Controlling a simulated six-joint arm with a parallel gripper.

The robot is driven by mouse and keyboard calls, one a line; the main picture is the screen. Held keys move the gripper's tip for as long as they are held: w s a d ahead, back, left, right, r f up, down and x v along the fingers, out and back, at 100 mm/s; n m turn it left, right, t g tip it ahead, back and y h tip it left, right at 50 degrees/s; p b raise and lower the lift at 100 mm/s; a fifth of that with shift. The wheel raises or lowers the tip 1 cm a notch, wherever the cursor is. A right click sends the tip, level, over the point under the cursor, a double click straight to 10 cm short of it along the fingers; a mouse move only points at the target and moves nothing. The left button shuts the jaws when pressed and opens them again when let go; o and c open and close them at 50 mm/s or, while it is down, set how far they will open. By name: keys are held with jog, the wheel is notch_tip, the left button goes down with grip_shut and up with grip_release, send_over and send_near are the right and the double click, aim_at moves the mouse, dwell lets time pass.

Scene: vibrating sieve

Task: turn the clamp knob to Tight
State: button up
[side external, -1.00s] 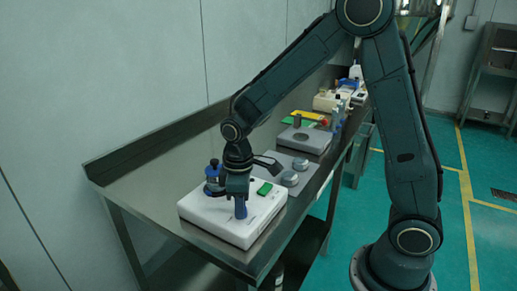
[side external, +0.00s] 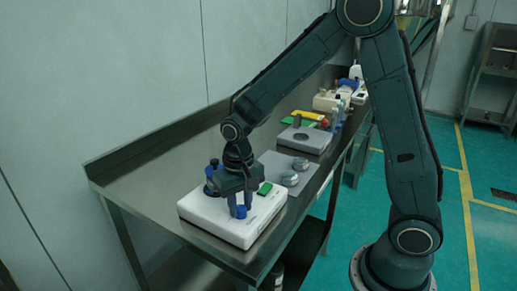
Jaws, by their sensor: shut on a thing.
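The white sieve base (side external: 212,222) sits on the near end of the steel bench. A blue knob (side external: 240,211) stands at its front, and another blue-topped dark fitting (side external: 213,165) rises at its back left. My gripper (side external: 240,203) points straight down over the base, its fingers shut on the front blue knob. The fingers partly hide this knob. A green patch (side external: 265,188) shows on the base right of the gripper. Any Tight marking is too small to read.
A grey plate (side external: 276,161) with two round metal knobs (side external: 290,178) lies just behind the base. Farther along the bench (side external: 140,183) stand a grey device (side external: 306,141), a yellow-green item (side external: 303,117) and several small things. The bench's left part is clear.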

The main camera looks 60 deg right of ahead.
aim_at(241, 208)
jog(key=m, duration=0.5)
jog(key=shift+m, duration=0.4)
jog(key=m, duration=0.4)
jog(key=shift+m, duration=0.3)
jog(key=o, duration=1)
jog(key=shift+c, duration=0.2)
jog(key=shift+r, duration=0.15)
notch_tip(241, 208, up, 14)
